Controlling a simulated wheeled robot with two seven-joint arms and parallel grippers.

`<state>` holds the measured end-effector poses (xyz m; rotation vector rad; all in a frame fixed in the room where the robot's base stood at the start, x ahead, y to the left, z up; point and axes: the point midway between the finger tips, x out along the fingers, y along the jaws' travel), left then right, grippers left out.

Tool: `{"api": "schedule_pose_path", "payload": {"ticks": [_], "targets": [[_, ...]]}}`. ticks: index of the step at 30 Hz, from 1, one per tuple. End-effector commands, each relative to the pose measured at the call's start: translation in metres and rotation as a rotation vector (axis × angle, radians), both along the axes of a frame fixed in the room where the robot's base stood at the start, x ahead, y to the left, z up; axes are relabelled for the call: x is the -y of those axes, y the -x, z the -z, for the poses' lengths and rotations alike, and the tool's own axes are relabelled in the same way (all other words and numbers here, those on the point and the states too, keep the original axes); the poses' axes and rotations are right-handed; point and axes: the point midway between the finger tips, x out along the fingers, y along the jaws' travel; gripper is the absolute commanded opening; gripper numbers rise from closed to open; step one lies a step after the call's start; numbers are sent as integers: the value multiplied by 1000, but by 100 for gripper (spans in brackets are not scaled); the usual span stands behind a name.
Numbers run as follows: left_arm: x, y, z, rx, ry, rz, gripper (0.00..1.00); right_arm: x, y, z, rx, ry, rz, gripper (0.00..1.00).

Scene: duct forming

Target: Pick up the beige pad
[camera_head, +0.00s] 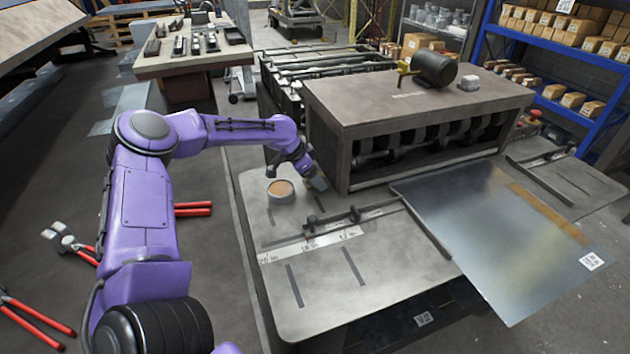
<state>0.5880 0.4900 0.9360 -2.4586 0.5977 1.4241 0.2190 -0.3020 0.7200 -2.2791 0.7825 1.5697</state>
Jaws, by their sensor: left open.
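The beige pad (280,188) is a round beige disc in the top of a short grey round holder. It sits on the left part of the machine's metal table (300,290). My left gripper (317,184) is just right of the pad, low over the table and close to the machine housing. It is apart from the pad and holds nothing that I can see. Its fingers are small and dark here, partly hidden by the wrist. My right gripper is not in view.
The machine housing (415,95) with its rollers stands right behind my gripper. A guide bar (335,222) and a ruler strip (315,245) lie in front. A sheet of metal (490,235) overhangs the right side. Red-handled tools (35,312) lie on the floor at left.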

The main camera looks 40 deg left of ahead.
Motion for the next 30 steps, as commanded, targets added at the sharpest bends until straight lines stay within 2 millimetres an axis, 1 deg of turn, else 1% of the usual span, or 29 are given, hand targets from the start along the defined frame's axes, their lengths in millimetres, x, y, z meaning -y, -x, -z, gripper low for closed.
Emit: {"api": "schedule_pose_path", "payload": {"ticks": [1, 2, 3, 5, 6, 7, 8, 9, 16, 19, 20, 24, 30], "targets": [[0, 0, 0, 0, 0, 0, 78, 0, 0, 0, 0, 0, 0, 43], [0, 0, 0, 0, 0, 0, 71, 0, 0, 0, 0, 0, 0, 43], [0, 0, 0, -1, 0, 0, 58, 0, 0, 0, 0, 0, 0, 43], [0, 0, 0, -1, 0, 0, 39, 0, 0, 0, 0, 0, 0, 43], [0, 0, 0, -1, 0, 0, 26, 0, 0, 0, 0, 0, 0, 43], [0, 0, 0, -1, 0, 0, 16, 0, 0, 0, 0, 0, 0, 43], [0, 0, 0, -1, 0, 0, 15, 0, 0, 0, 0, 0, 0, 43], [0, 0, 0, 0, 0, 0, 10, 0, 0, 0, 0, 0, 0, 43], [0, 0, -2, 0, 0, 0, 10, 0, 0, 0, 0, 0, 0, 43], [0, 0, -9, 2, 0, 0, 10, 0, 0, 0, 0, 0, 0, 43], [0, 0, -12, 2, -1, 0, 10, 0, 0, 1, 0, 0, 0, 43], [1, 1, -36, 4, -1, 2, 10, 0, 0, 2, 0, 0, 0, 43], [17, 19, -64, 6, -1, 5, 10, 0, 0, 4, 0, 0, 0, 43]]}}
